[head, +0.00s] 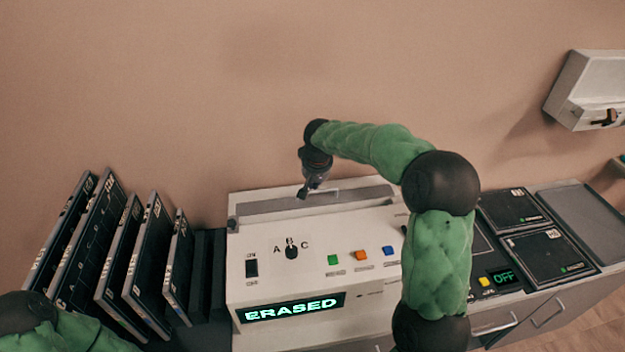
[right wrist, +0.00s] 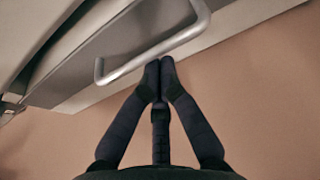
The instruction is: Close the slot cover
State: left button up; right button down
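The white reader machine (head: 380,222) stands against the wall, its display reading "ERASED". Along its back top edge is a long grey slot area with the slot cover (head: 262,207); I cannot tell how far open it is. A metal bar handle (right wrist: 185,37) shows large in the right wrist view, fixed to a pale panel. My right gripper (head: 304,194) hangs over the back of the machine by the cover. In the right wrist view its fingertips (right wrist: 159,64) are together, close beside the handle bar, not around it; contact is unclear. My left gripper is out of view.
Several dark plates (head: 147,250) stand in a rack at the left. Dark panels (head: 545,252) and an "OFF" display (head: 503,277) lie right of the machine. A white wall box (head: 590,90) hangs at upper right. The wall is close behind the machine.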

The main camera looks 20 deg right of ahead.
aim_at(315, 201)
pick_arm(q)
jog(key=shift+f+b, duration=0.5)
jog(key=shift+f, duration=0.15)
pick_arm(e)
jog(key=shift+s+a+f, duration=0.1)
jog(key=shift+s+a, duration=0.15)
jog(key=shift+s, duration=0.65)
jog(key=shift+s+a+f, duration=0.1)
jog(key=shift+s+a, duration=0.15)
jog(key=shift+s, duration=0.65)
jog(key=shift+r, duration=0.1)
